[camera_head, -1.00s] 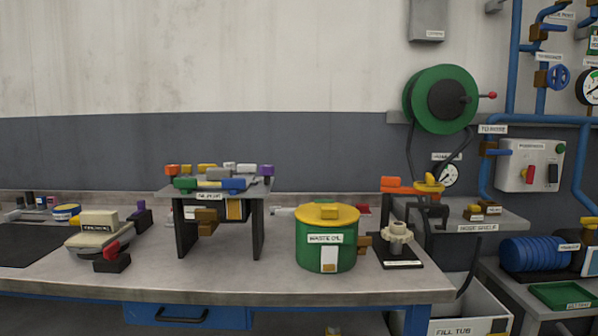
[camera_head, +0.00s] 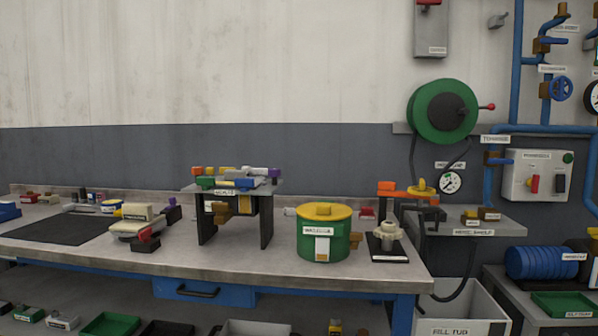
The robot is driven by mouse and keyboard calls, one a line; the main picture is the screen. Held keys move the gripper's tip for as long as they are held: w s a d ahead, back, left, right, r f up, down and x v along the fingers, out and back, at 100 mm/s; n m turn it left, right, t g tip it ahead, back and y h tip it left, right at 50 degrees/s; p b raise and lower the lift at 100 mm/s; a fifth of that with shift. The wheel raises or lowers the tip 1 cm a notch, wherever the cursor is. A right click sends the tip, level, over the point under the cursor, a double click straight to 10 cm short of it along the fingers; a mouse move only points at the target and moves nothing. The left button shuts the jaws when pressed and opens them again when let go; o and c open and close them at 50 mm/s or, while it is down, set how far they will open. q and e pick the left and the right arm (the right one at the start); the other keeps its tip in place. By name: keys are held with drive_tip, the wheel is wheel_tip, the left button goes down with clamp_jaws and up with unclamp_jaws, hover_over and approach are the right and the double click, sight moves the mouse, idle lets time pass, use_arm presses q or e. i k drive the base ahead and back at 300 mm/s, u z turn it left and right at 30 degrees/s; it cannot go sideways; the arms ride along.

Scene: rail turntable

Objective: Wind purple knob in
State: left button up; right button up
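Two small purple parts show. One purple piece (camera_head: 274,173) is at the right end of the small raised stand (camera_head: 265,187), among several coloured blocks. Neither of my grippers is in view, and nothing touches the purple parts.
A green waste oil can with yellow lid (camera_head: 324,235) and a gear on a black base (camera_head: 389,241) stand on the bench (camera_head: 270,268). A green hose reel (camera_head: 442,110) hangs on the wall. Blue pipes and a switch box (camera_head: 537,176) are at the right. Bins sit below.

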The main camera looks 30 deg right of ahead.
sight(274, 173)
drive_tip(key=z, duration=0.05)
drive_tip(key=i, duration=1)
drive_tip(key=z, duration=0.05)
